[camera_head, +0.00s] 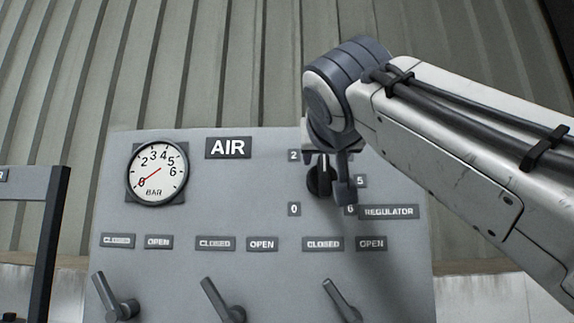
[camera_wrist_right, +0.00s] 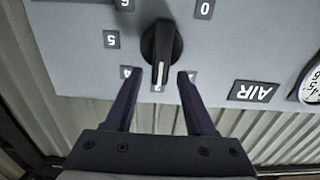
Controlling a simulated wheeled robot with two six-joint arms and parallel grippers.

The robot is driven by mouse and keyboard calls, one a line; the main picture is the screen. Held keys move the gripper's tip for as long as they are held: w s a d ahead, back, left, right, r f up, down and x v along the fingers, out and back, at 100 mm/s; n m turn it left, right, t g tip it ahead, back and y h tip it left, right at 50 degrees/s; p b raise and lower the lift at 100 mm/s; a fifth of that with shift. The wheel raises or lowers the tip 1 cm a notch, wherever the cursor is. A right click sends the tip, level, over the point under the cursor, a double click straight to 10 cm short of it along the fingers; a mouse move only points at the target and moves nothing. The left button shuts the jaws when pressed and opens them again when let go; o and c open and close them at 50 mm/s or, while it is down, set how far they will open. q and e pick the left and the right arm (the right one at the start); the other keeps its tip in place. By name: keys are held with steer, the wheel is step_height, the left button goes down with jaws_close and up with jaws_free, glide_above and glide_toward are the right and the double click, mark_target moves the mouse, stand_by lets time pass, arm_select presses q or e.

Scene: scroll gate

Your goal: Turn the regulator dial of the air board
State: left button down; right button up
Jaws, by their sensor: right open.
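The grey air board (camera_head: 250,190) stands ahead with its AIR label. Its black regulator dial (camera_wrist_right: 160,48) shows in the wrist view, upside down, with its white mark toward the label at the bottom, which looks like 3. In the head view the dial (camera_head: 318,180) is mostly hidden behind my right gripper (camera_head: 333,192). That gripper is open; in the wrist view its fingertips (camera_wrist_right: 158,77) are at either side of the dial's marked end, with gaps visible. I cannot tell how deep they reach. The gauge (camera_head: 157,173) has its red needle at 0. My left gripper is out of view.
Three grey valve levers (camera_head: 218,302) slant along the board's bottom, below CLOSED and OPEN labels. A dark frame post (camera_head: 50,235) stands at the left. Corrugated wall (camera_head: 200,60) is behind the board. My right arm covers the right side.

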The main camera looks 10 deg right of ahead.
steer(key=shift+w, duration=0.25)
jaws_close()
steer(key=n, duration=0.2)
steer(key=a+n, duration=0.1)
steer(key=n, duration=0.1)
steer(key=shift+w+f+n, duration=0.1)
steer(key=shift+w+n, duration=0.05)
steer(key=shift+n, duration=0.15)
steer(key=shift+w+a+f+n, duration=0.1)
steer(key=shift+a+f+n, duration=0.1)
steer(key=shift+n, duration=0.8)
steer(key=shift+a+f+n, duration=0.1)
steer(key=shift+a+n, duration=0.05)
steer(key=shift+n, duration=0.85)
